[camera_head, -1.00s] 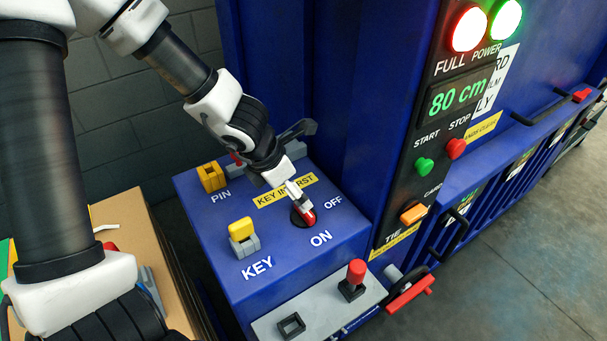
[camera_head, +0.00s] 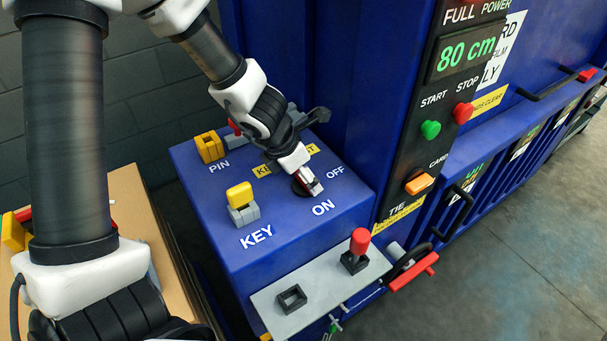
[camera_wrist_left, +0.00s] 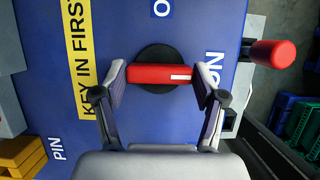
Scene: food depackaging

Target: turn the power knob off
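The red power knob (camera_wrist_left: 160,74) is a bar with a white mark on a round black base, on the blue panel. Its marked end is on the side of the ON label (camera_head: 323,207); the OFF label (camera_head: 335,172) is farther back. My left gripper (camera_head: 308,183) is at the knob and hides most of it in the head view. In the left wrist view its two fingers (camera_wrist_left: 160,84) stand at either end of the bar, very close to it. I cannot tell whether they press on it.
A yellow-and-grey key piece (camera_head: 241,204) and a yellow pin piece (camera_head: 209,147) stand on the panel. A red-topped lever (camera_head: 358,243) rises from the grey plate (camera_head: 320,301) in front. The button column (camera_head: 414,170) is right of the panel. A cardboard box (camera_head: 137,212) stands left.

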